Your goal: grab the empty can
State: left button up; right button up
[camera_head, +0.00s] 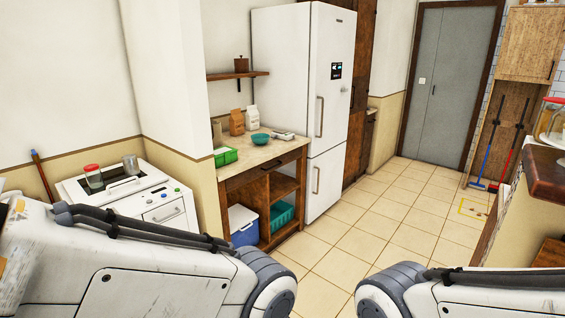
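A small silvery cylinder (131,161), which looks like a can, stands upright on top of the white appliance (155,205) at the left. I cannot tell from here whether it is empty. A clear jar with a red lid (93,176) stands to its left, apart from it. My two arms cross the lower left and lower right of the picture, but neither gripper shows.
A wooden counter unit (265,165) holds a green box (225,156), a teal bowl (260,139) and paper bags. Below are a blue-and-white cooler (243,225) and a teal crate (282,216). A white fridge (300,90) stands behind. The tiled floor in the middle is clear.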

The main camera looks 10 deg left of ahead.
aim_at(129, 161)
jog(key=u, duration=0.25)
jog(key=i, duration=1.6)
jog(key=u, duration=1.4)
jog(key=i, duration=1.45)
jog(key=u, duration=0.8)
